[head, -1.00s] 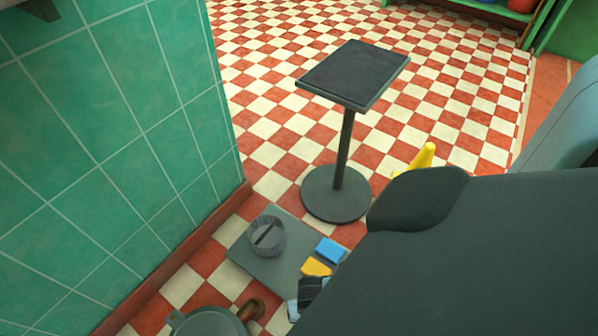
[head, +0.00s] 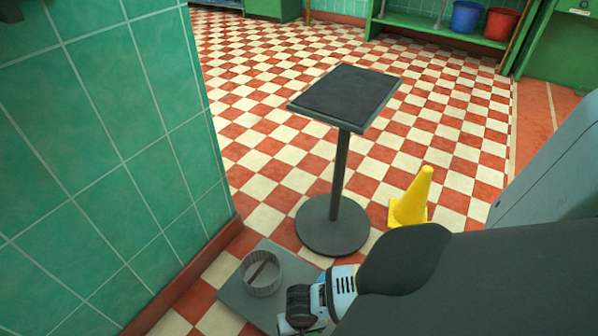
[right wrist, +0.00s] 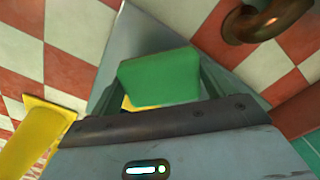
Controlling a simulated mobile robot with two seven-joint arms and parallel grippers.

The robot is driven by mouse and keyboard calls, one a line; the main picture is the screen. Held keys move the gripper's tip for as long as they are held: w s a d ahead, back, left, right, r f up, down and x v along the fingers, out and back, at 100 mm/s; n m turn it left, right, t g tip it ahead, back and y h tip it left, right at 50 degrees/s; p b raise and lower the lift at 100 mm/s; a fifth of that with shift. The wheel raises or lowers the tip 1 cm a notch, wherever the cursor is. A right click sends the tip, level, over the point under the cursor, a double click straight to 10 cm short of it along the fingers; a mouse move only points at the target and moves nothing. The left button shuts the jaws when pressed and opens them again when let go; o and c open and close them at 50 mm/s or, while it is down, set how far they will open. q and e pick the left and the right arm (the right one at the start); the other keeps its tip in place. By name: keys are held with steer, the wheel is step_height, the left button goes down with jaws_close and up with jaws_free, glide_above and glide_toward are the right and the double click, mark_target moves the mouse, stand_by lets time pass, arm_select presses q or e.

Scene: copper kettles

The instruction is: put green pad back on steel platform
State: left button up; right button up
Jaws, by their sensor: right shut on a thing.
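The green pad (right wrist: 160,76) is between the fingers of my right gripper (right wrist: 158,84) in the right wrist view. My right gripper (head: 302,325) also shows at the bottom of the head view, shut on the pad, above the right part of the grey steel platform (head: 236,292). In the right wrist view the platform (right wrist: 140,35) lies behind the pad, with a little yellow showing just below the pad. I cannot tell whether the pad touches the platform. My left gripper is not in view.
A round ribbed metal container (head: 262,276) stands on the platform. A dark-topped pedestal table (head: 346,95) and a yellow cone (head: 411,200) stand beyond. The green tiled wall (head: 110,150) is close on the left. A copper-coloured curved part (right wrist: 268,18) shows at top right.

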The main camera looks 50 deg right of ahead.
steer(key=shift+w+f, duration=0.1)
steer(key=shift+f, duration=0.3)
steer(key=shift+f, duration=0.4)
steer(key=shift+f, duration=0.15)
steer(key=o, duration=0.9)
